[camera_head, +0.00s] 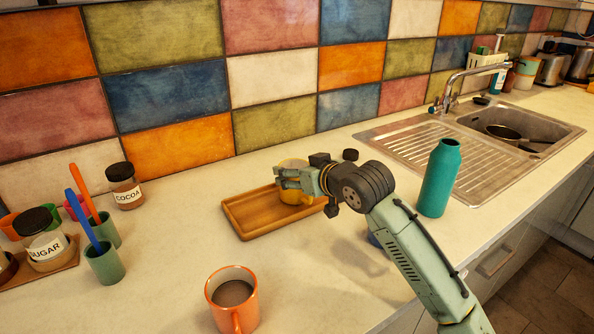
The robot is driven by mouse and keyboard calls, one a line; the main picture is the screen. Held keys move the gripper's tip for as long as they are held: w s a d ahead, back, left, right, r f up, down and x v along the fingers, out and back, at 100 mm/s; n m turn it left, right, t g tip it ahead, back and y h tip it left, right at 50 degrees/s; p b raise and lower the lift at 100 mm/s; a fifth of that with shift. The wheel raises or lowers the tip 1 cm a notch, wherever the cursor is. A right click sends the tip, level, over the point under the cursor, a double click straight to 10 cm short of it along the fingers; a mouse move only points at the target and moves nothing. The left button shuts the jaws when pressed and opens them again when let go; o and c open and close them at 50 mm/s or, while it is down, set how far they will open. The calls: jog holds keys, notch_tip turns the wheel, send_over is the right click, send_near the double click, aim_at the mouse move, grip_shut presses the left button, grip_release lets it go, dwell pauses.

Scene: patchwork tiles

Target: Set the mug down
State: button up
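A yellow mug (296,196) is at the wooden tray (246,223), upright, with its upper part largely covered by my gripper (284,178). My gripper reaches in from the right, with its fingers at the mug's upper wall, and looks shut on it. I cannot tell whether the mug's base touches the tray. An orange mug (233,293) with brown drink in it stands apart on the counter at the front.
A teal bottle (439,180) stands right of my arm, before the sink (520,125). A blue thing (374,238) is mostly hidden behind my arm. Jars (124,186) and cups with spoons (104,262) stand at the left. The tray's left part is bare.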

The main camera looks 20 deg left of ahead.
jog(key=shift+f, duration=0.15)
jog(key=o, duration=1.6)
jog(key=shift+c, duration=0.2)
jog(key=shift+r, duration=0.2)
jog(key=b+v, duration=0.3)
jog(key=v, duration=0.9)
jog(key=shift+r, duration=0.15)
